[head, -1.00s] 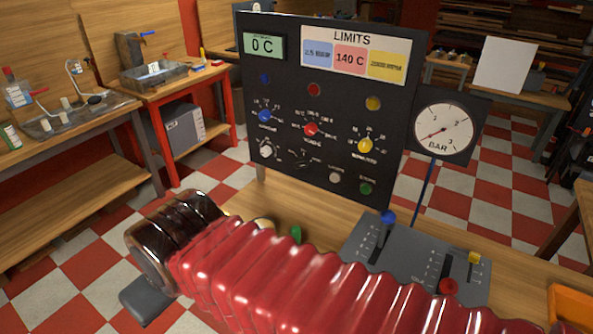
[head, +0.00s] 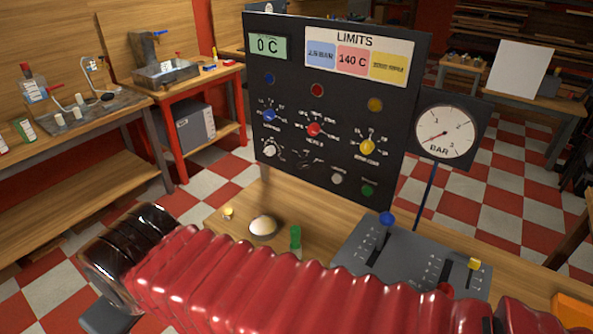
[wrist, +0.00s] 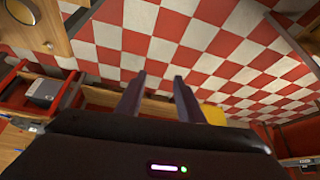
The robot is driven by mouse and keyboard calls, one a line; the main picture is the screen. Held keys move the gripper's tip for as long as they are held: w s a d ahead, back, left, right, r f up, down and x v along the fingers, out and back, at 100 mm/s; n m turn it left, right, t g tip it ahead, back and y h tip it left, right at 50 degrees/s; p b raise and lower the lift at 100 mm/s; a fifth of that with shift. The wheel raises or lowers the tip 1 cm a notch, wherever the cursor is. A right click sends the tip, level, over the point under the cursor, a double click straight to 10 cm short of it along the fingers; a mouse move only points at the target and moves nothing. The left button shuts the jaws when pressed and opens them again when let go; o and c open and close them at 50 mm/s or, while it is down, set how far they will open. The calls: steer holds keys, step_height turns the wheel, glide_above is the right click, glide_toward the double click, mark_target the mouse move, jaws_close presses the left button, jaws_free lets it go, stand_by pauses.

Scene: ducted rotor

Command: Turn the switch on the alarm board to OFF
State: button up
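The black alarm board (head: 330,110) stands upright at the back of the wooden bench in the head view. It carries a blue knob (head: 269,115), a red knob (head: 314,129) and a yellow knob (head: 367,146), with lamps above them. Lower down are a white knob (head: 270,150), a dark dial, and white and green buttons. The lettering around the knobs is too small to read, so I cannot tell which is the switch or its setting. My gripper (wrist: 158,90) shows in the wrist view with two fingers apart and nothing between them, well away from the board.
My red ribbed arm crosses the front of the head view. A lever box (head: 375,262) and a BAR gauge (head: 445,132) stand right of the board's lower part. A white dome (head: 263,226) and a green piece (head: 295,238) are on the bench. Side benches stand left.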

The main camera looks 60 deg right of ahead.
steer(key=w+d+m+t, duration=0.4)
steer(key=w+m, duration=0.3)
steer(key=w, duration=0.9)
steer(key=w+d+f+m+t+h, duration=0.1)
steer(key=w+d+m+h, duration=0.25)
steer(key=d, duration=0.35)
steer(key=w+d+f+m+t+h, duration=0.1)
steer(key=w+d+m+h, duration=0.1)
steer(key=w+d+m, duration=0.4)
steer(key=s+d+f+m+g+h, duration=0.1)
steer(key=s+d+m+h, duration=0.1)
steer(key=d, duration=0.4)
steer(key=s+d+f+m+g+h, duration=0.1)
steer(key=s+d+f+m+h, duration=0.1)
steer(key=d, duration=0.4)
steer(key=s+d+f+m+g+h, duration=0.2)
steer(key=s+d+m+g+h, duration=0.2)
steer(key=s, duration=0.6)
steer(key=s+d+f+m+g+h, duration=0.3)
steer(key=s+d+m+g, duration=0.4)
steer(key=s+d, duration=0.3)
steer(key=shift+d+f+g+h, duration=0.15)
steer(key=shift+d+g+h, duration=0.5)
steer(key=shift+d+g, duration=0.1)
